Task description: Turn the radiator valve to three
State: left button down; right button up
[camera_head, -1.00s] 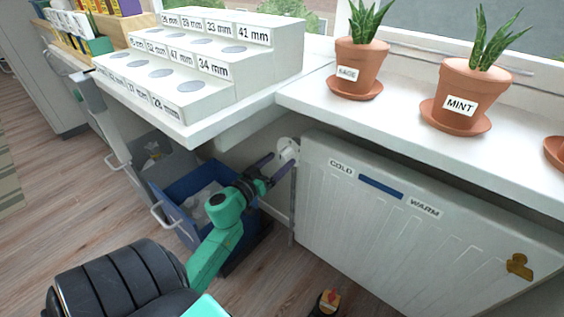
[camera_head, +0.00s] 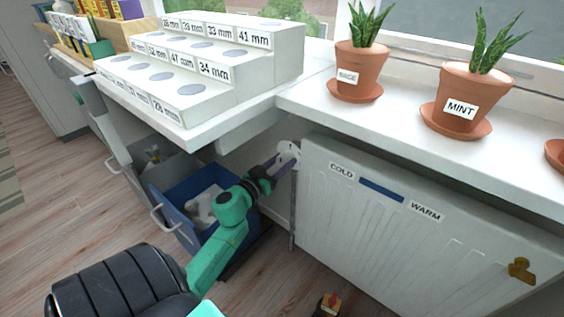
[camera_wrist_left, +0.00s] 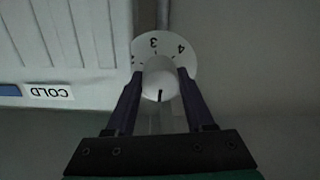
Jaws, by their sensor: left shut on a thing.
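The radiator valve (camera_head: 287,149) is a white round knob at the top left corner of the radiator (camera_head: 400,225). In the left wrist view the knob (camera_wrist_left: 158,80) stands before a white dial (camera_wrist_left: 142,45) with the numbers 2, 3 and 4 showing along its upper part. A dark mark on the knob points down in that view, on the side away from the 3. My left gripper (camera_head: 274,168) is shut on the knob, one dark finger on each side, as the left wrist view (camera_wrist_left: 160,77) shows.
A white windowsill (camera_head: 390,125) with potted plants overhangs the radiator. A stepped white stand (camera_head: 215,100) is on the desk to the left. A blue open bin (camera_head: 181,190) is below, beside my forearm. A small dark object (camera_head: 328,305) is at the bottom edge.

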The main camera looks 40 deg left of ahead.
pick_arm(q)
jog(key=shift+m, duration=0.9)
jog(key=m+p, duration=0.1)
jog(key=m, duration=0.1)
jog(key=shift+m, duration=0.3)
jog(key=m, duration=0.2)
jog(key=shift+m, duration=0.4)
jog(key=m, duration=0.2)
jog(key=shift+f+m, duration=0.1)
jog(key=shift+m, duration=0.3)
jog(key=m, duration=0.2)
jog(key=shift+m, duration=1.3)
jog(key=m+b, duration=0.1)
jog(key=m, duration=0.3)
jog(key=shift+f+m+h+b, duration=0.1)
jog(key=shift+m+h+b, duration=0.2)
jog(key=m+b, duration=0.4)
jog(key=m, duration=0.6)
jog(key=shift+m+b, duration=0.35)
jog(key=shift+m, duration=1.55)
pick_arm(e)
jog(key=w+a+f+t+y, duration=0.4)
jog(key=w+a+f+t, duration=0.2)
jog(key=a, duration=0.5)
jog(key=shift+a+f+n+t+y, duration=0.3)
jog(key=shift+a+f+y, duration=0.1)
jog(key=shift+f, duration=0.4)
jog(key=shift+w, duration=0.1)
